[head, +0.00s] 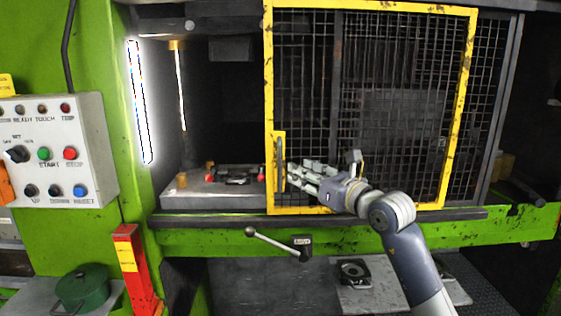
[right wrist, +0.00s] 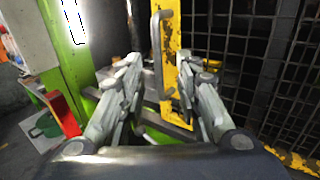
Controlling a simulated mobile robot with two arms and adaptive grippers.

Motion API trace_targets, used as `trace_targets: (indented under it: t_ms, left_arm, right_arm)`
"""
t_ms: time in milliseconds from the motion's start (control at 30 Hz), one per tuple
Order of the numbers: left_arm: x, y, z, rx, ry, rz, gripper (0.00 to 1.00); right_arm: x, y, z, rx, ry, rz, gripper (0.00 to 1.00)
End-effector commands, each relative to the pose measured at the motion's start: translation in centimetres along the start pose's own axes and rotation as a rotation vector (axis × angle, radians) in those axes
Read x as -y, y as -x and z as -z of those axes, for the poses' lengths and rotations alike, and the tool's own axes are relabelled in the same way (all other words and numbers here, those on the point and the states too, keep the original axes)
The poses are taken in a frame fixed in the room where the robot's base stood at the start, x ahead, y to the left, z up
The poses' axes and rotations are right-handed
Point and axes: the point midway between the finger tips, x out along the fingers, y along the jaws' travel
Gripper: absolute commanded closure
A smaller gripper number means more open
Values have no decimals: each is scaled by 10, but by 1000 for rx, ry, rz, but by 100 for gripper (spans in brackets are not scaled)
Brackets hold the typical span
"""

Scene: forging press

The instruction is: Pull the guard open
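The guard is a yellow-framed wire mesh panel (head: 468,70) across the middle and right of the press opening in the head view. Its left edge carries an upright grey handle (head: 280,160) on a yellow plate. My right gripper (head: 290,174) is at this handle, coming from the right. In the right wrist view its fingers (right wrist: 160,70) are spread, with the handle (right wrist: 156,55) showing between and beyond the tips. I cannot tell whether a finger touches it. The left gripper is out of view.
The press opening left of the guard is uncovered, with a grey die block (head: 215,192) inside. A control box (head: 50,150) is on the green frame at left. A lever (head: 275,242) sticks out below the guard. A red post (head: 135,265) stands lower left.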

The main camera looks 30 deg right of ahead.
Motion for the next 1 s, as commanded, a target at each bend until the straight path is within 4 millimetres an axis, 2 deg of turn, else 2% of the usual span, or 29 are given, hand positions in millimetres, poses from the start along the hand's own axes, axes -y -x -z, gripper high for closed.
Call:
trace_targets:
  t_ms: [200,500,700,1000]
  left_arm:
    - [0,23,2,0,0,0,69]
    - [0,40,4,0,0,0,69]
    - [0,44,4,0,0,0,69]
    - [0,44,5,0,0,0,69]
  right_arm:
    - [-1,-39,-5,0,-5,-3,69]
    - [-1,-84,-2,0,-5,-3,69]
    - [-2,-96,-1,1,-3,-4,69]
    - [-2,-98,1,0,-3,-4,69]
